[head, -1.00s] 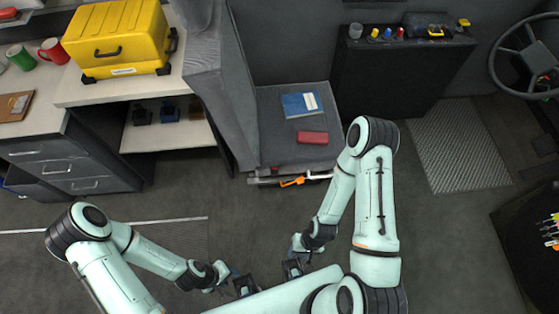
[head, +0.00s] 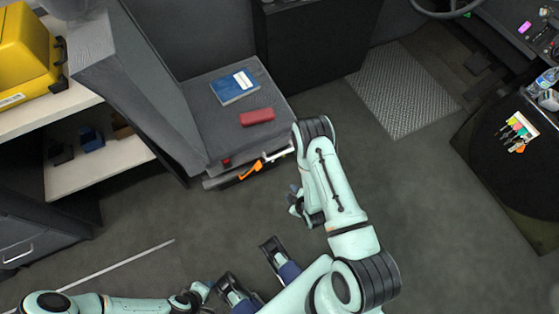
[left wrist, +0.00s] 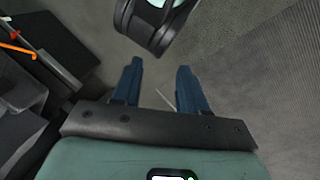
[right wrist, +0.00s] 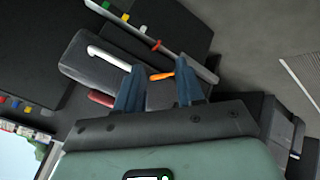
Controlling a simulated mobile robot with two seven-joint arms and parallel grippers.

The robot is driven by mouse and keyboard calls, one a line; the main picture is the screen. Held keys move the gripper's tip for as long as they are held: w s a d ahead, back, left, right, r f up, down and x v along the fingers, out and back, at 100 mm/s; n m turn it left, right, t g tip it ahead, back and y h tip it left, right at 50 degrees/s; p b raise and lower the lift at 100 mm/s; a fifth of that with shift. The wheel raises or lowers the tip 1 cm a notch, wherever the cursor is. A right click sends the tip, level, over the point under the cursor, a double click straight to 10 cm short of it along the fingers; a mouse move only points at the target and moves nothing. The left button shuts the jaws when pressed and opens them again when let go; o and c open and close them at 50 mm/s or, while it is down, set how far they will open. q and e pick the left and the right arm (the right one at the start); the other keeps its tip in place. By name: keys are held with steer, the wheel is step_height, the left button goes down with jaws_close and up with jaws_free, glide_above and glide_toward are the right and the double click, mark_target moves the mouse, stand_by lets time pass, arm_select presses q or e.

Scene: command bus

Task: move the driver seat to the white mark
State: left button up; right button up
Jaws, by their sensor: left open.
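The grey driver seat (head: 199,122) stands at upper centre in the head view. On it lie a blue book (head: 234,86) and a red case (head: 257,117). An orange lever (head: 250,170) and a white handle (head: 280,153) show at its front edge; both also show in the right wrist view, as the orange lever (right wrist: 161,76) and white handle (right wrist: 108,58). The white mark (head: 120,268) is a thin floor line at lower left. My right gripper (head: 295,200) is open and empty, apart from the seat front. My left gripper (left wrist: 160,78) is open and empty over bare floor.
A shelf unit (head: 90,172) with a yellow case (head: 24,58) stands left of the seat. A black cabinet (head: 315,45) is behind it to the right. A ribbed floor plate (head: 403,90) and a dark console (head: 510,175) are at right. Floor before the seat is clear.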

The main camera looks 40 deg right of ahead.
mark_target(282, 153)
arm_select(q)
steer(key=w+a+f+t+y+b, duration=0.1)
steer(key=w+f+b, duration=0.15)
steer(key=f, duration=0.25)
steer(key=w+a+f+b, duration=0.2)
steer(key=f+b, duration=0.2)
steer(key=f, duration=0.1)
steer(key=s+f+n+g+b, duration=0.1)
steer(key=s+f+g+b, duration=0.2)
steer(key=s, duration=0.5)
steer(key=shift+a+f+b, duration=0.3)
steer(key=shift+f+b, duration=0.4)
steer(key=shift+f, duration=0.55)
arm_select(e)
steer(key=shift+w+d+f+n+t+h, duration=0.25)
steer(key=shift+w+d+f+n+t, duration=1.05)
steer(key=shift+w, duration=1.7)
steer(key=shift+w+d+f+n+t+h, duration=0.35)
steer(key=shift+w+d+n+t, duration=0.6)
steer(key=shift+w+d+n, duration=1.5)
steer(key=shift+w+d+f+n+t+h, duration=0.2)
steer(key=shift+w+d+f+n+t, duration=0.85)
steer(key=shift+w, duration=2.55)
arm_select(q)
steer(key=shift+s, duration=0.1)
arm_select(e)
steer(key=shift+r, duration=0.15)
jaws_close()
